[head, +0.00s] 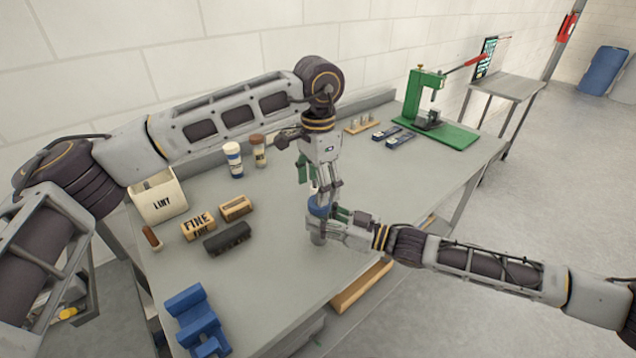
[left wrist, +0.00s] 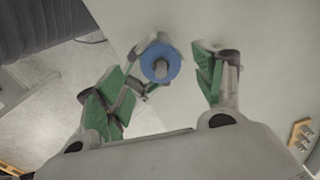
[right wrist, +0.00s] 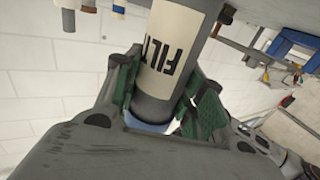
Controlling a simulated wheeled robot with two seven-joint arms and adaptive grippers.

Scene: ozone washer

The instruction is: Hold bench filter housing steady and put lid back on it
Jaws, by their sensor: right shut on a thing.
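The filter housing (head: 317,238) is a grey cylinder standing near the bench's front edge. Its white label reads "FILT" in the right wrist view (right wrist: 168,55), where it appears upside down. The blue lid (head: 319,207) is at the top of the housing; in the left wrist view the lid (left wrist: 153,74) is a round disc with a grey knob. I cannot tell how firmly it is seated. My right gripper (head: 332,224) is shut on the housing from the side. My left gripper (head: 319,188) points down above the lid, fingers open, the lid between them in its wrist view.
A LINT box (head: 160,207), FINE blocks (head: 198,228), a dark block (head: 227,239) and a blue stand (head: 195,318) are on the left. Two bottles (head: 233,160) stand behind. A green press (head: 440,120) is at the far right. The bench between has free room.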

